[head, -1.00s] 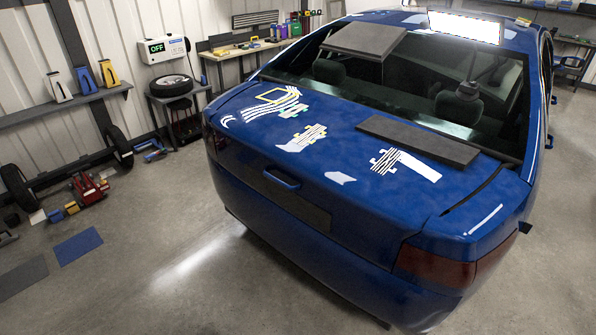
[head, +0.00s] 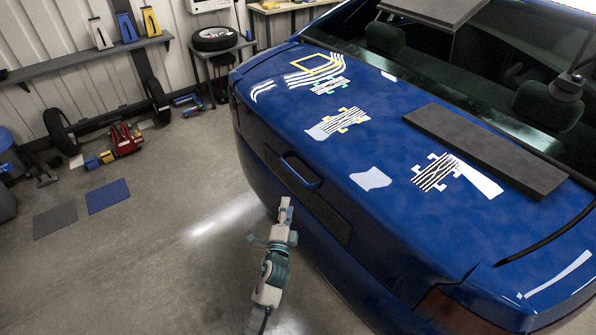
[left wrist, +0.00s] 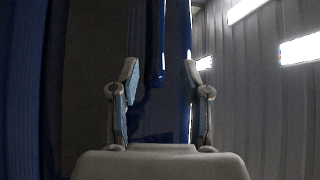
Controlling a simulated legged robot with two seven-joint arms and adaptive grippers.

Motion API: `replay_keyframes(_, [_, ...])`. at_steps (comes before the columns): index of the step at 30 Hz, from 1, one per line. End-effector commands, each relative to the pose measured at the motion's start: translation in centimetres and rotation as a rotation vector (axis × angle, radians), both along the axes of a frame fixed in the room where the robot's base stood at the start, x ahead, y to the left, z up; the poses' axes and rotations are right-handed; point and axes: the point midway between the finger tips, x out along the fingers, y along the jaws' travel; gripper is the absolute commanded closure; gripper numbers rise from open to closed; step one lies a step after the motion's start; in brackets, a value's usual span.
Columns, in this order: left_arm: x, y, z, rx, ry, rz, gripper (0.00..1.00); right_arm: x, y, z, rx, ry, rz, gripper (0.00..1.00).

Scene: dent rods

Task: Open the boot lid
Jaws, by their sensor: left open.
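The blue boot lid (head: 388,145) of the car is closed, with its rear edge facing me. A blue bar handle (head: 300,171) sits on the lid's rear face, above a dark plate panel (head: 308,205). My left gripper (head: 286,203) is below and in front of the handle in the head view, apart from it as far as I can tell. In the left wrist view, the two fingers (left wrist: 163,80) are spread with nothing gripped between them. A blue vertical bar (left wrist: 155,40), apparently the handle, lies ahead between them. My right gripper is not in view.
A dark flat board (head: 485,150) lies on the lid near the rear window, and another (head: 435,10) rests higher up. Striped white patches (head: 340,122) mark the lid. A wall shelf (head: 85,60) and a red jack (head: 125,138) are at left.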

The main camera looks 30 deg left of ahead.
Motion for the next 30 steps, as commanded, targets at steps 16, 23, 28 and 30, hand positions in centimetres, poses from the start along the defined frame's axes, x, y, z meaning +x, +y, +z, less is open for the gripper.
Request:
replay_keyframes(16, [11.2,4.8,1.6,-0.003,0.001,-0.001,0.54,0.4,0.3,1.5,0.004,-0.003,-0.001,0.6])
replay_keyframes(23, [12.9,5.4,1.9,-0.003,0.002,-0.001,0.54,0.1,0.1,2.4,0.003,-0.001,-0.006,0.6])
replay_keyframes(28, [13.0,5.6,1.9,-0.004,0.002,-0.001,0.54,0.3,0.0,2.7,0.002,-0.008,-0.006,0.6])
replay_keyframes(30, [13.0,5.6,1.9,-0.004,0.002,-0.001,0.54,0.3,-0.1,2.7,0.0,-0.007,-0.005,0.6])
